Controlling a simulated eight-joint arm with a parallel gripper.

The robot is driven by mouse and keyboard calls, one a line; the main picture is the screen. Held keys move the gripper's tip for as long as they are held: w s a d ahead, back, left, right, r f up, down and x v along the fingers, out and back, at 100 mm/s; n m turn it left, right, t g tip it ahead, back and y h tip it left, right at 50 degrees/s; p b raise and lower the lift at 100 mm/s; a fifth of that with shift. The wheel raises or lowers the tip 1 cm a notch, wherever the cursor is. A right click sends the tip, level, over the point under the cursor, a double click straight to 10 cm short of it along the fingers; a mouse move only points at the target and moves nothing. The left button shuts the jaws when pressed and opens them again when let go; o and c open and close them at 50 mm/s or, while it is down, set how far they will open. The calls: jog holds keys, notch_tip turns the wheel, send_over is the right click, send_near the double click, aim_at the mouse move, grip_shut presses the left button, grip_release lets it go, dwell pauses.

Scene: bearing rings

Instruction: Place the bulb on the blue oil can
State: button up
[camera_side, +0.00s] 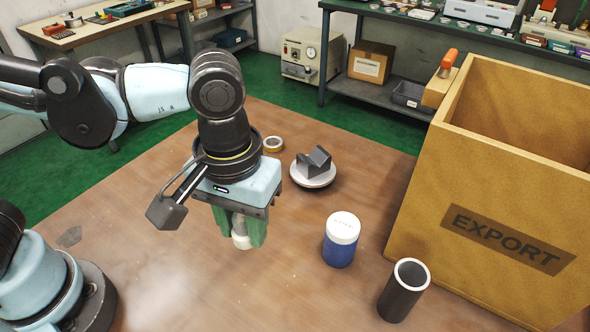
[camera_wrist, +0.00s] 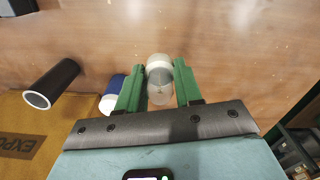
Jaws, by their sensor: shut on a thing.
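The bulb (camera_side: 240,241) is white and partly hidden between my gripper's green fingers in the side view. In the wrist view the bulb (camera_wrist: 159,82) looks whitish and partly clear, held between both fingers. My gripper (camera_wrist: 160,70) is shut on it; in the side view my gripper (camera_side: 242,232) points down above the table. The blue oil can (camera_side: 339,250) has a white top and stands upright to the right of my gripper, apart from it. In the wrist view the blue oil can (camera_wrist: 116,86) is partly hidden behind the left finger.
A dark tube (camera_side: 404,292) stands right of the can, near a large EXPORT box (camera_side: 484,205). A grey V-shaped block (camera_side: 312,162) rests on a round white dish (camera_side: 313,181) farther back. A small ring (camera_side: 272,145) lies left of it. The front of the brown table (camera_side: 250,295) is clear.

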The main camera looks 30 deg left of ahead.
jog(key=w+d+r+m, duration=0.1)
jog(key=d+r, duration=0.7)
jog(key=d, duration=0.4)
send_over(344, 224)
notch_tip(344, 224, down, 7)
jog(key=shift+s+r, duration=0.1)
jog(key=shift+f, duration=2.1)
jog(key=shift+f, duration=0.15)
jog(key=o, duration=1)
jog(key=shift+o, duration=0.2)
